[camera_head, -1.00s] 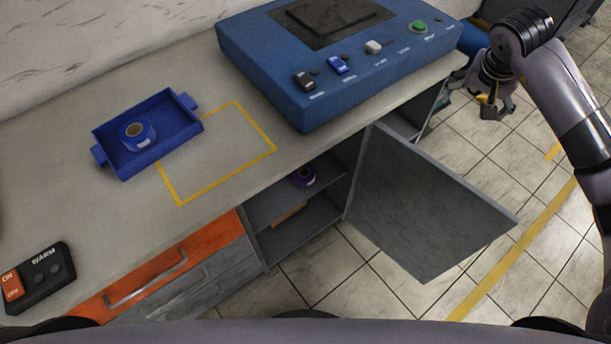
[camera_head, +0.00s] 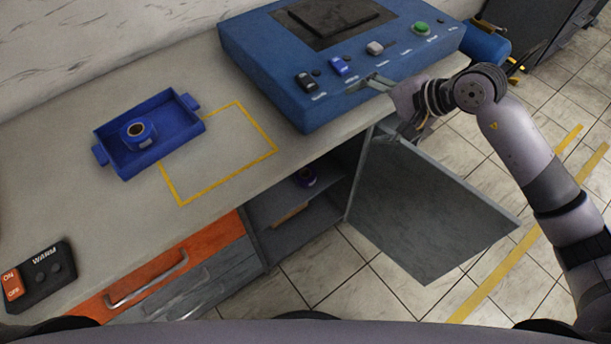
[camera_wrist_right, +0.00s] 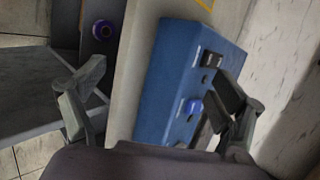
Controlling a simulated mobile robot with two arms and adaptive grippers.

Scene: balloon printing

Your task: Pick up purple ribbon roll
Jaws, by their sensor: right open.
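The purple ribbon roll (camera_head: 305,177) stands on a shelf inside the open cabinet under the counter. It also shows in the right wrist view (camera_wrist_right: 103,29), at the upper left. My right gripper (camera_head: 382,100) is open and empty, near the front edge of the blue machine and above the open cabinet door. In the right wrist view its two fingers (camera_wrist_right: 160,90) are spread wide, with the machine and counter edge behind them. The gripper is apart from the roll, to its upper right in the head view. My left gripper is not in view.
The grey cabinet door (camera_head: 430,210) stands open into the room. The blue machine (camera_head: 270,75) with buttons sits on the counter. A blue tray (camera_head: 112,160) holds a blue roll (camera_head: 138,132). An orange drawer (camera_head: 150,270) is beside the cabinet. Tiled floor lies in front.

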